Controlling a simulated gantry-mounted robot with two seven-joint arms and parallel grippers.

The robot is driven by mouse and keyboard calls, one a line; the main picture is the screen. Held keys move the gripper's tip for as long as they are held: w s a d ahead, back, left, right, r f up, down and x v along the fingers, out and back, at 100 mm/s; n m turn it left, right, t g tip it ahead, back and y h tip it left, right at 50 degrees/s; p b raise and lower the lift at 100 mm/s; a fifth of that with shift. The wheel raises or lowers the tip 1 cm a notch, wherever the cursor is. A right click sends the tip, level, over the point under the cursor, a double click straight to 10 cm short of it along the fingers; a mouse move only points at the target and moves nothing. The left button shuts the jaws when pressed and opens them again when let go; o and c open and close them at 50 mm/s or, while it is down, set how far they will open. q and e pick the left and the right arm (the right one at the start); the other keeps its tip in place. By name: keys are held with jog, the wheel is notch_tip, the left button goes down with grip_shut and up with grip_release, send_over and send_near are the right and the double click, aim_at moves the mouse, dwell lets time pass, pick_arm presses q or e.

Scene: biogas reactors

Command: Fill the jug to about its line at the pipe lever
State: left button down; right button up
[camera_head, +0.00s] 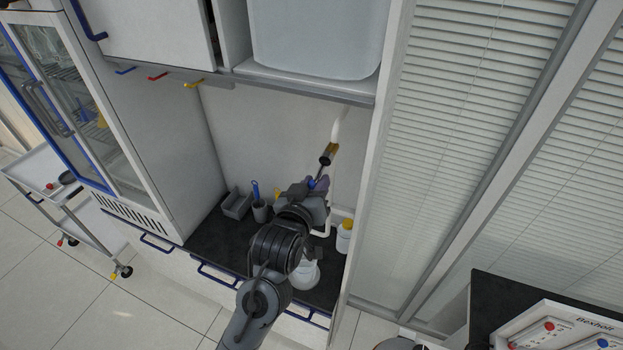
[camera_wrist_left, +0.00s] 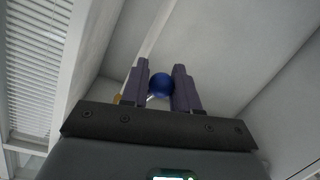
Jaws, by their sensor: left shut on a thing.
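A white pipe (camera_head: 337,122) comes down the back wall to a brass valve (camera_head: 328,151). Its lever ends in a blue knob (camera_head: 313,183). My left gripper (camera_head: 318,184) is at the knob; in the left wrist view the blue knob (camera_wrist_left: 160,86) sits between the two fingers of the gripper (camera_wrist_left: 161,68), which is shut on it. A white vessel, seemingly the jug (camera_head: 305,275), stands on the dark counter below my left arm, which hides part of it. Its line and any liquid inside cannot be made out. My right gripper is not in view.
On the dark counter (camera_head: 210,240) stand a grey bin (camera_head: 236,204), a grey cup (camera_head: 260,211) with a blue-handled tool, and a white jar with a yellow lid (camera_head: 344,237). A large translucent tank (camera_head: 315,40) sits on the shelf above.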

pick_arm(q)
jog(key=shift+d+r+n, duration=0.15)
jog(key=shift+d+n, duration=0.1)
jog(key=shift+n, duration=0.25)
jog(key=shift+s, duration=0.1)
jog(key=c, duration=0.9)
grip_release()
jog(key=shift+f, duration=0.2)
